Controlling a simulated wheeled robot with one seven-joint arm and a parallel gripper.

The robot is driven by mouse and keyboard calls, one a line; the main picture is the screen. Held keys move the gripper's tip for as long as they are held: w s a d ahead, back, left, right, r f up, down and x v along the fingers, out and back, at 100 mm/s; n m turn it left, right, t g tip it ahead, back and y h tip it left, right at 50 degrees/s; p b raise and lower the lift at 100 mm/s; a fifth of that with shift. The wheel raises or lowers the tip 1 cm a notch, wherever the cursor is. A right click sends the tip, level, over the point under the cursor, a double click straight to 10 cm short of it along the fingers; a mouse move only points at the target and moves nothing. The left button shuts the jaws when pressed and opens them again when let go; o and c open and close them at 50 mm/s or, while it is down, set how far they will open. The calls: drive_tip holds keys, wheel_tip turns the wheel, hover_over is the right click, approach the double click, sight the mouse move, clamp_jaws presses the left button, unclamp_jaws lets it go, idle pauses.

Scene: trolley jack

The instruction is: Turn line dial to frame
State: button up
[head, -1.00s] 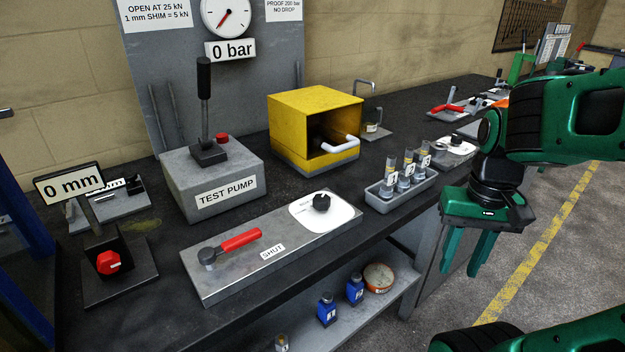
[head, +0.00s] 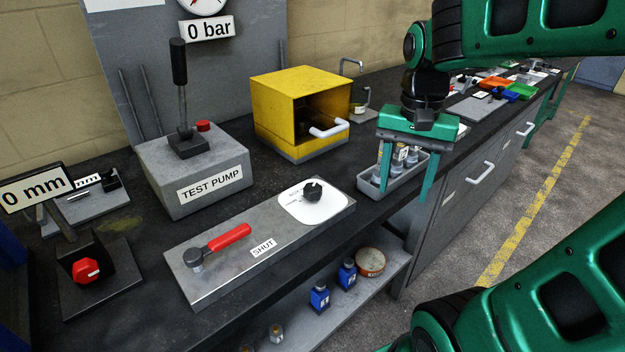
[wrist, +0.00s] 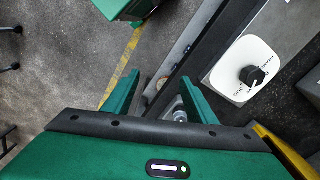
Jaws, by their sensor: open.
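The line dial is a black knob (head: 313,191) on a white round-cornered plate (head: 296,211), at the right end of a grey metal block (head: 200,284). In the wrist view the knob (wrist: 252,76) sits at the upper right, with small lettering around it on the plate that I cannot read fully. A white mark shows on the knob. My gripper (head: 404,194) is open and empty, fingers pointing down. It is to the right of the dial, apart from it, in front of the rack of small bottles. In the wrist view its fingertips (wrist: 160,80) are left of the dial.
A red-handled lever (head: 228,238) marked SHUT is on the same block. The test pump (head: 195,170) and yellow box (head: 297,95) stand behind. The grey bottle rack (head: 372,192) is close to my gripper. A lower shelf (head: 330,312) holds blue bottles and a round tin.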

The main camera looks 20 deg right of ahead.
drive_tip(key=w+a+r+m, duration=0.2)
drive_tip(key=w+a+r, duration=0.1)
drive_tip(key=w+a, duration=0.35)
wheel_tip(320, 180, up, 3)
drive_tip(key=m, duration=0.3)
hover_over(314, 186)
wheel_tip(314, 186, down, 11)
drive_tip(key=shift+r, duration=0.1)
drive_tip(key=c, duration=1.1)
